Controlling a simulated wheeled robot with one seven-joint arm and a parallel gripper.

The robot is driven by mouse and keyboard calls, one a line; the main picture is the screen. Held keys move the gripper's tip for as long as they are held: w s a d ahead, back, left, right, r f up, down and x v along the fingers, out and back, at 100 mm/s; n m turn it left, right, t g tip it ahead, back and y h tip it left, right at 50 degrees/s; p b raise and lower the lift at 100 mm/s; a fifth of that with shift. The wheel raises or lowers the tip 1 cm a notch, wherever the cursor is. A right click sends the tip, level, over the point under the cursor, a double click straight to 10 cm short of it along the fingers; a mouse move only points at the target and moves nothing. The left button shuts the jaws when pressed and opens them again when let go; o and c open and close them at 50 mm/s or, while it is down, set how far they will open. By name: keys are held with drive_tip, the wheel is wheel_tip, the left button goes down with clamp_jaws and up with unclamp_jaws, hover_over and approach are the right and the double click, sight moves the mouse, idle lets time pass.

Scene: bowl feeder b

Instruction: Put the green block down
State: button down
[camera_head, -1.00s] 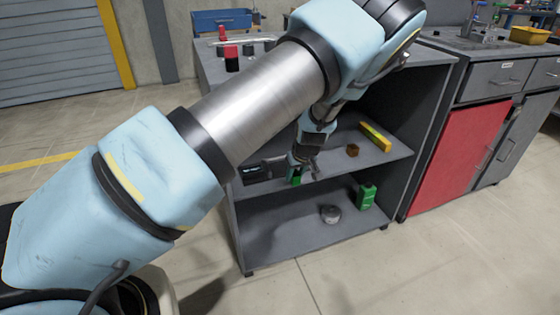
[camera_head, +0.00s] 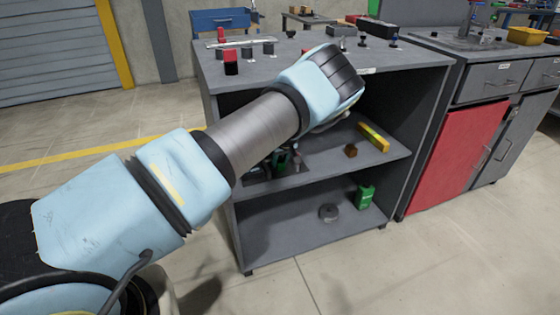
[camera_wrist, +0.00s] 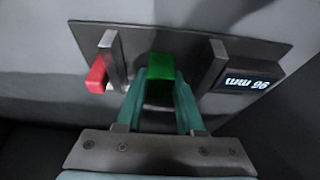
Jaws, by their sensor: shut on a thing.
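The green block (camera_wrist: 160,80) sits between the two teal fingers of my gripper (camera_wrist: 160,100) in the wrist view. My gripper is shut on it. Behind it is a dark plate (camera_wrist: 185,43) with two upright grey posts, and the block shows between them. Whether the block touches the plate cannot be told. In the head view my gripper (camera_head: 289,161) is inside the cabinet, over the left of the middle shelf, partly hidden by my arm. A green patch there appears to be the block (camera_head: 281,160).
A display reading 96 mm (camera_wrist: 250,80) and a red part (camera_wrist: 97,75) flank the posts. On the middle shelf (camera_head: 330,165), a brown block (camera_head: 350,150) and a yellow bar (camera_head: 373,137) lie right. Below are a green container (camera_head: 365,196) and a grey round part (camera_head: 329,212).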

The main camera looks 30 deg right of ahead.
drive_tip(key=c, duration=1)
unclamp_jaws()
drive_tip(key=shift+f, duration=0.15)
drive_tip(key=o, duration=0.5)
drive_tip(key=shift+r, duration=0.25)
drive_tip(key=v, duration=0.2)
drive_tip(key=s+v, duration=0.1)
drive_tip(key=v, duration=0.2)
drive_tip(key=s, duration=0.3)
drive_tip(key=s+a+b, duration=0.1)
drive_tip(key=s, duration=0.7)
drive_tip(key=shift+a+f, duration=0.1)
drive_tip(key=shift+a, duration=0.1)
